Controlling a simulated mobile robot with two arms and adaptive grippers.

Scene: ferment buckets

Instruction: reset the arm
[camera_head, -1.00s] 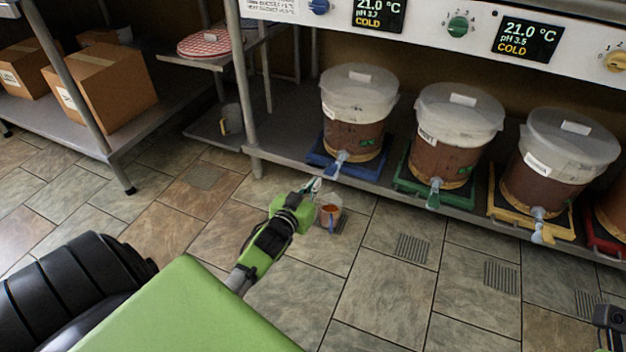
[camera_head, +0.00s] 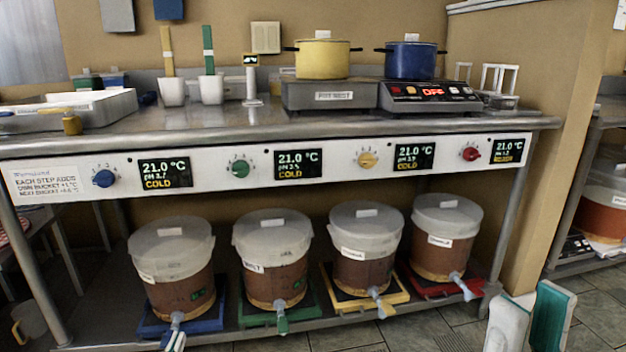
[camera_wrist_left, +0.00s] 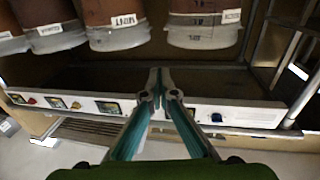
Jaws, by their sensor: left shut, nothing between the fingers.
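My left gripper (camera_head: 175,341) shows only as fingertips at the bottom left of the head view, just below the blue bucket's tap. In the left wrist view its two teal fingers (camera_wrist_left: 156,78) meet at the tips, shut and empty. That view appears upside down, with buckets at its top and the control panel beyond the fingers. My right gripper (camera_head: 529,318) is at the lower right of the head view. Its two broad white and teal fingers stand apart with nothing visible between them. Most of both arms is out of view.
Several lidded buckets stand on coloured bases on the low shelf, the leftmost bucket (camera_head: 171,264) on a blue base. Above them runs a white control panel (camera_head: 330,166). The counter holds a yellow pot (camera_head: 322,60) and a blue pot (camera_head: 411,60). Tiled floor is at lower right.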

